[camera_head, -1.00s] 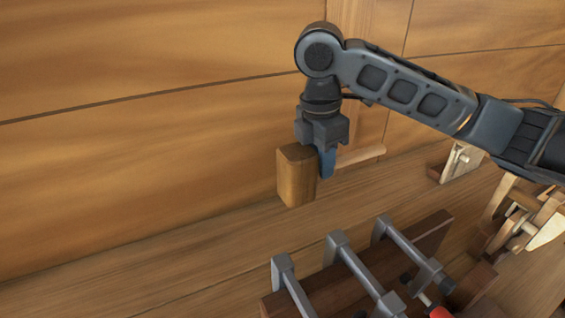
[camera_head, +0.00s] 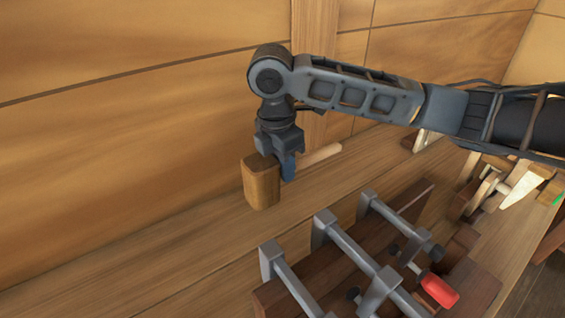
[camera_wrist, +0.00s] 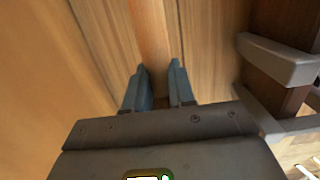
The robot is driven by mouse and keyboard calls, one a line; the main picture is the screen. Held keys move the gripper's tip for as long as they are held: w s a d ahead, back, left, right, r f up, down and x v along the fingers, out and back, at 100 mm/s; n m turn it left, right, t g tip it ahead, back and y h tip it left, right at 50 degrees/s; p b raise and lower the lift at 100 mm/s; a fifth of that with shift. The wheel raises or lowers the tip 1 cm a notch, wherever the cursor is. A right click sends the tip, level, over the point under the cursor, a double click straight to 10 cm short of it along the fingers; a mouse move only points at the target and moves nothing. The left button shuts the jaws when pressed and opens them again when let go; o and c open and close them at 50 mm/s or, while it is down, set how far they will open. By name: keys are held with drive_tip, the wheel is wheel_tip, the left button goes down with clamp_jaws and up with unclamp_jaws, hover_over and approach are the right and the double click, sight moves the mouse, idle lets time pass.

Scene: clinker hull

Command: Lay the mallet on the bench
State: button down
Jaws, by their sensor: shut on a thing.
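The mallet has a block-like brown wooden head (camera_head: 262,184) and a paler round handle (camera_head: 321,156). My gripper (camera_head: 287,170) points down and is shut on the handle close to the head. The mallet's handle lies roughly level, pointing right and away along the wall. The mallet is over the bare back strip of the wooden bench (camera_head: 215,262). I cannot tell whether the head touches the bench. In the wrist view, my two blue-grey fingers (camera_wrist: 158,88) stand either side of a brown wooden strip, which looks like the handle.
Several grey clamps (camera_head: 345,250) grip dark wooden pieces in front of the mallet, one with a red handle (camera_head: 439,290). Wooden tools (camera_head: 500,185) lie at the right. The plank wall (camera_head: 150,130) rises close behind. Bench left of the clamps is clear.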

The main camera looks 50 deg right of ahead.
drive_tip(key=shift+f+b, duration=3.35)
drive_tip(key=shift+f, duration=1)
drive_tip(key=c, duration=0.9)
unclamp_jaws()
drive_tip(key=shift+o, duration=0.2)
drive_tip(key=shift+r, duration=0.1)
drive_tip(key=r, duration=0.5)
drive_tip(key=a+r, duration=0.1)
drive_tip(key=r, duration=0.1)
drive_tip(key=shift+w+r, duration=0.1)
drive_tip(key=shift+r, duration=0.2)
